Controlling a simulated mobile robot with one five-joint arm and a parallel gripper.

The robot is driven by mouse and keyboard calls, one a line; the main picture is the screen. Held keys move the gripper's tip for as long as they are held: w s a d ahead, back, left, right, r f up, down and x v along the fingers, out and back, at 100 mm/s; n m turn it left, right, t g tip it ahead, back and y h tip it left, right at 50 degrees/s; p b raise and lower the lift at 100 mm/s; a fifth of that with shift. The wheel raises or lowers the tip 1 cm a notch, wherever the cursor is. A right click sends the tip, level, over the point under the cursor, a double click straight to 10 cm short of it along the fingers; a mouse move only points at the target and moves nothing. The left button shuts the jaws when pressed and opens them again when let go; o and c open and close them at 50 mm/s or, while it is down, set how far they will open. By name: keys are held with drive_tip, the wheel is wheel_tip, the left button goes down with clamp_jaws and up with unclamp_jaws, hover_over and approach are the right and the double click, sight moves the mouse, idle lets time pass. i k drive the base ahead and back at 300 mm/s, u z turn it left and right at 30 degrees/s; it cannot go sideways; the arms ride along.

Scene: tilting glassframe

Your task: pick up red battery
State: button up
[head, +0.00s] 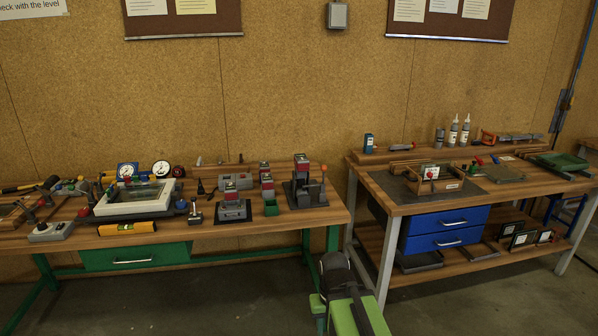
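Several grey blocks with red parts stand on the left wooden bench (180,230). One red-topped block (302,162) sits high in a dark stand with an orange-knobbed lever at the bench's right end. Another red-and-grey block (266,180) stands left of it, behind a small green box. A third block with red on it (231,190) sits on a dark holder. I cannot tell which of these is the red battery. My green and dark arm shows at the bottom centre, in front of the benches and apart from these blocks. I cannot make out its fingertips.
A white-framed tray (133,207), a yellow level (128,228) and two dials crowd the left bench. A right bench (410,204) holds a wooden box (440,185), bottles and blue drawers (445,230). A narrow gap separates the benches. Bare floor lies in front.

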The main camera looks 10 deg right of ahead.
sight(301, 163)
drive_tip(key=u, duration=0.35)
drive_tip(key=i, duration=0.6)
drive_tip(key=u, duration=0.6)
drive_tip(key=i, duration=0.85)
drive_tip(key=u, duration=0.05)
